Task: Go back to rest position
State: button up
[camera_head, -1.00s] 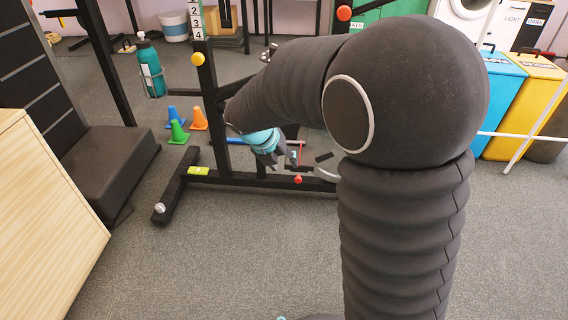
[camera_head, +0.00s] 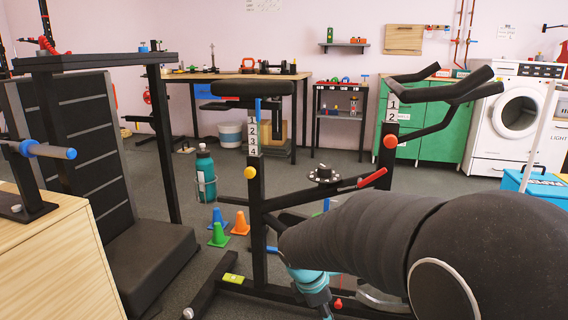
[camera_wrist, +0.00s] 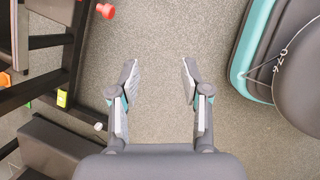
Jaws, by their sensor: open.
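My gripper (camera_wrist: 157,85) is open and empty in the wrist view, with its two fingers spread above bare grey floor. In the head view my arm reaches in from the lower right, and its teal wrist part shows at the bottom edge; the fingertips are not visible there. No plate or plate pile is in view.
A black exercise bike (camera_head: 257,190) stands close beyond my arm. Orange (camera_head: 240,224) and green (camera_head: 219,236) cones stand left of it. A wooden box (camera_head: 60,265) is at lower left, beside a black padded bench (camera_head: 160,262). A blue bin (camera_head: 540,188) stands at right.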

jog(key=s+d+r+m+t+y+p, duration=0.1)
jog(key=s+d+r+m+p, duration=0.2)
jog(key=s+r+m, duration=0.7)
jog(key=s+d+r+m+t+y+p, duration=0.2)
jog(key=s+r+m+p, duration=0.3)
jog(key=s+r+m, duration=0.5)
jog(key=shift+d+r+t, duration=0.15)
jog(key=shift+d+t, duration=0.15)
jog(key=shift+d, duration=0.4)
dwell(2.5)
